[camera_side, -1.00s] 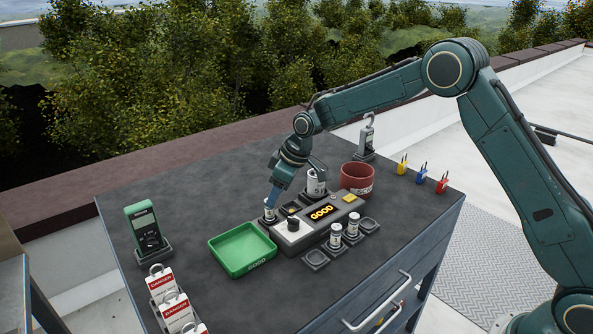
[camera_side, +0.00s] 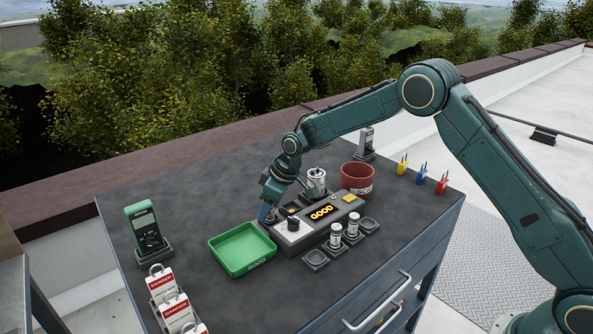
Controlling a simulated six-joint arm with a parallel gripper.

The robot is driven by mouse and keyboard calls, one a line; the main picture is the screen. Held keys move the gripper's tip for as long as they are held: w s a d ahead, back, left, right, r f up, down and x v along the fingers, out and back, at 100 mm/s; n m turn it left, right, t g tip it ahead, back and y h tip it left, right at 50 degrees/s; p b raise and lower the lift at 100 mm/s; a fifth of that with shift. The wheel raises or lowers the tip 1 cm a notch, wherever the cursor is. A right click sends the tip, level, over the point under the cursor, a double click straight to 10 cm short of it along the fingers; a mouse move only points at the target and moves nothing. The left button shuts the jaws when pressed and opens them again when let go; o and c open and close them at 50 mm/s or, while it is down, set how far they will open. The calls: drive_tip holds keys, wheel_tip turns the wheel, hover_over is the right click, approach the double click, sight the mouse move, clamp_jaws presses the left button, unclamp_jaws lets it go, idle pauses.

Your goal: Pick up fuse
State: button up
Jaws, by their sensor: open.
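The fuse is a small white cylinder that stood at the left end of the grey tester (camera_side: 312,226); it is now largely hidden by my gripper (camera_side: 267,215). My gripper points down over that spot with its jaws open, around or just above the fuse; I cannot tell which. Two more white fuses with dark bands stand upright in holders in front of the tester, one on the left (camera_side: 336,234) and one on the right (camera_side: 353,224). The tester's display reads GOOD in yellow.
A green GOOD tray (camera_side: 262,262) lies close in front of my gripper. A red bin (camera_side: 357,177) and a larger silver cylinder (camera_side: 316,180) stand behind the tester. A green meter (camera_side: 145,225) and danger tags (camera_side: 176,310) are at the left. An empty holder (camera_side: 316,259) is near the fuses.

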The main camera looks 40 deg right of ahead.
idle(0.3)
clamp_jaws()
drive_tip(key=shift+r, duration=0.1)
wheel_tip(320, 180, up, 20)
idle(0.9)
idle(0.5)
